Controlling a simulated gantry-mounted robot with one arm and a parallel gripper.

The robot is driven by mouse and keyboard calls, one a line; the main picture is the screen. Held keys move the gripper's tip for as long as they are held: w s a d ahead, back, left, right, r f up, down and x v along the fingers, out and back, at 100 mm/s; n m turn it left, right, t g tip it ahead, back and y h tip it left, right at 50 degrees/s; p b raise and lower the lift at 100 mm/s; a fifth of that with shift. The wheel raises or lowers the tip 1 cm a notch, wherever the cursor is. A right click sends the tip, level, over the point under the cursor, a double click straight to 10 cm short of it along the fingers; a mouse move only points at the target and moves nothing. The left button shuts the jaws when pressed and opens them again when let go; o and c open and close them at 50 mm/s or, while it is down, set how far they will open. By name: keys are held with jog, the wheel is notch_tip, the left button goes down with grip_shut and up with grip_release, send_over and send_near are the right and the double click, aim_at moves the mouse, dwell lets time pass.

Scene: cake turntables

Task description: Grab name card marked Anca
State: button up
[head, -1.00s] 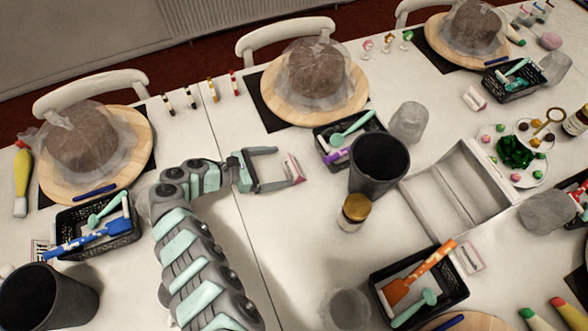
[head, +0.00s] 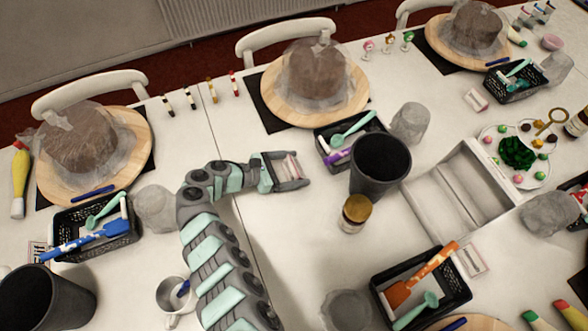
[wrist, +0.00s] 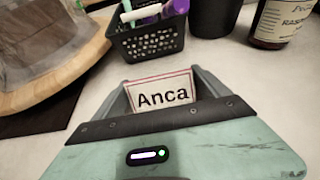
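The name card marked Anca (wrist: 163,94) is white with a red border and black letters, and faces the wrist camera. In the head view the card (head: 291,167) is a small pale upright piece on the table, left of the dark grey cup. My gripper (head: 291,168) is at the card, with one finger along each side edge. In the wrist view the fingers of my gripper (wrist: 162,92) meet the card's left and right edges. The card's lower edge is hidden behind the gripper body.
A black basket (head: 320,149) with a turquoise tool stands just beyond the card. A dark grey cup (head: 379,165) and a gold-lidded jar (head: 355,212) are to the right. A cake on a wooden turntable (head: 275,101) is behind. The table left of the jar is clear.

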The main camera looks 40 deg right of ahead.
jog(key=c, duration=1)
jog(key=shift+o, duration=0.2)
